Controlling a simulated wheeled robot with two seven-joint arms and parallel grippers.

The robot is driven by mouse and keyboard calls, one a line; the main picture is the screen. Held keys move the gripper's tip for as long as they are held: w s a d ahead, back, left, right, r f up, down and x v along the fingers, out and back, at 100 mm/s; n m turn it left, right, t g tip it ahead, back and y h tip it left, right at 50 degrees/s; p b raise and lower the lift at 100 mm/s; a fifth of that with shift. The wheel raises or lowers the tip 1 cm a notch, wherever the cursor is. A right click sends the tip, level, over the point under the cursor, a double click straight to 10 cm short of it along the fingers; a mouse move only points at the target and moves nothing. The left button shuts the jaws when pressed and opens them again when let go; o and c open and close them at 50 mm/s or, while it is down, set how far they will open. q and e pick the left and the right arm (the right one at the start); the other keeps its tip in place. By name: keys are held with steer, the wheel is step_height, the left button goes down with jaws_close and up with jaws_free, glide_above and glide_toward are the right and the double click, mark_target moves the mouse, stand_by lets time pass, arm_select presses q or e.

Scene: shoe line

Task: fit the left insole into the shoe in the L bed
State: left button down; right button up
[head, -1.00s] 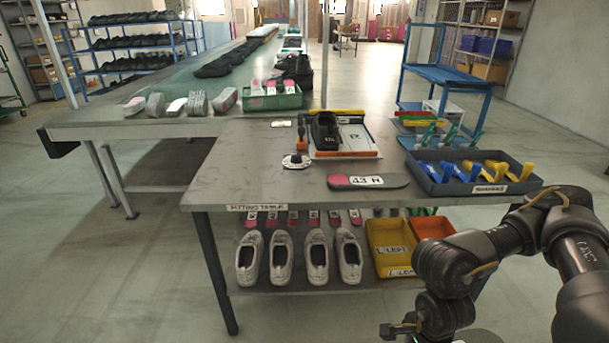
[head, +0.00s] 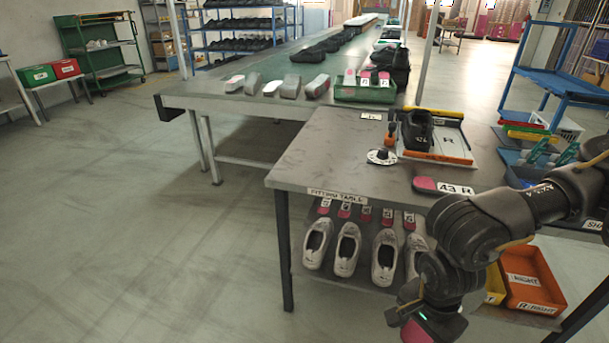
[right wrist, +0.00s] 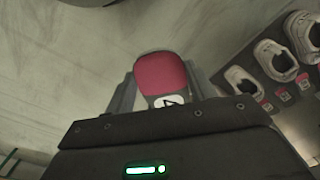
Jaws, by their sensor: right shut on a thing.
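My right gripper (right wrist: 163,88) is shut on an insole with a dark pink end (right wrist: 160,72) and a white label of which only part shows. In the head view this gripper (head: 427,316) hangs low in front of the fitting table, and a bit of the pink end (head: 419,332) shows at the bottom edge. A black shoe (head: 417,131) stands on a bed marked R (head: 447,142) on the table. No bed marked L is in view. Another insole, labelled 43 R (head: 425,184), lies on the tabletop. My left gripper is not in view.
The fitting table (head: 310,165) has pale shoes (head: 347,250) and a red-orange RIGHT bin (head: 530,280) on its lower shelf. A long bench (head: 225,97) with a green crate (head: 365,92) stands behind it. The floor at left is open.

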steer(key=w+a+r+n, duration=0.1)
steer(key=w+r+n, duration=0.1)
steer(key=w+r, duration=0.8)
steer(key=s+a+r+n, duration=0.2)
steer(key=a+n, duration=0.3)
steer(key=a, duration=0.3)
steer(key=s+a+r+n, duration=0.3)
steer(key=a+n, duration=0.2)
steer(key=a, duration=0.2)
steer(key=shift+s+a, duration=0.4)
